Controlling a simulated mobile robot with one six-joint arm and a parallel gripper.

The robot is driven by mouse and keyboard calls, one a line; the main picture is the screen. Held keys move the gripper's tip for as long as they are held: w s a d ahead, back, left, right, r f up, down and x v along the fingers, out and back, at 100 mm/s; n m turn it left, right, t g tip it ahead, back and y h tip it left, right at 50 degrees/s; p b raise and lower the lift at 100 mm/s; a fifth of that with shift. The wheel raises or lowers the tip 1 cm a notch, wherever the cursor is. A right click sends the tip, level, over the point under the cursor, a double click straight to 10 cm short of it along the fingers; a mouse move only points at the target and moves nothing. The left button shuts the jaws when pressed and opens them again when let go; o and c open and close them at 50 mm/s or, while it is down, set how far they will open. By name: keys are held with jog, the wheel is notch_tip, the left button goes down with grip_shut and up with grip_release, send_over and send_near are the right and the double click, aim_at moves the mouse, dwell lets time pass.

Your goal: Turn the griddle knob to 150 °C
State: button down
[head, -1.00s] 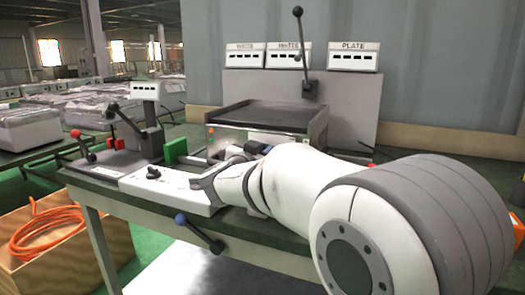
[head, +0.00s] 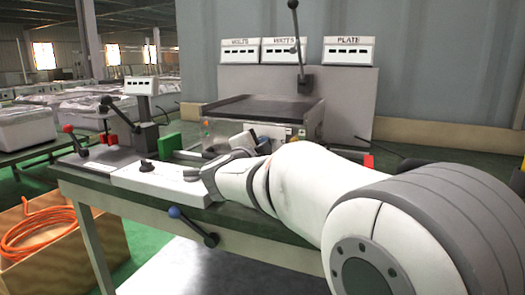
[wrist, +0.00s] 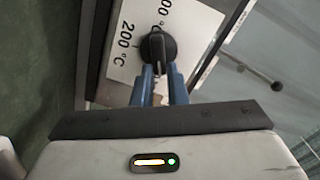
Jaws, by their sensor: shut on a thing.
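The griddle (head: 262,108) is a dark flat plate on a metal box on the bench in the head view. Its black knob (wrist: 157,45) shows in the wrist view, on a white dial plate (wrist: 122,68). The plate reads "200 °C" at the left of the knob, with a partly hidden "00 °C" mark above it. My gripper (wrist: 163,72) has its blue fingers shut on the knob's grip, one on each side. Which temperature the knob points at cannot be read. In the head view my arm hides the knob and most of the gripper.
Three meters (head: 294,50) stand on a grey panel behind the griddle, beside a tall black lever (head: 299,45). A white control box (head: 160,178) and a blue-knobbed lever (head: 195,228) are at the bench's front left. An orange hose coil (head: 42,234) lies in a crate.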

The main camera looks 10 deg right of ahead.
jog(key=m+b, duration=0.1)
jog(key=m, duration=0.1)
jog(key=f+m+b, duration=0.1)
jog(key=m, duration=0.1)
jog(key=shift+m+b, duration=0.3)
dwell(0.3)
jog(key=c, duration=1.4)
grip_release()
jog(key=shift+r, duration=0.1)
jog(key=shift+c, duration=0.2)
jog(key=shift+s, duration=0.1)
jog(key=p+v, duration=0.2)
jog(key=v, duration=0.5)
jog(key=shift+s+a, duration=0.2)
jog(key=shift+s, duration=0.1)
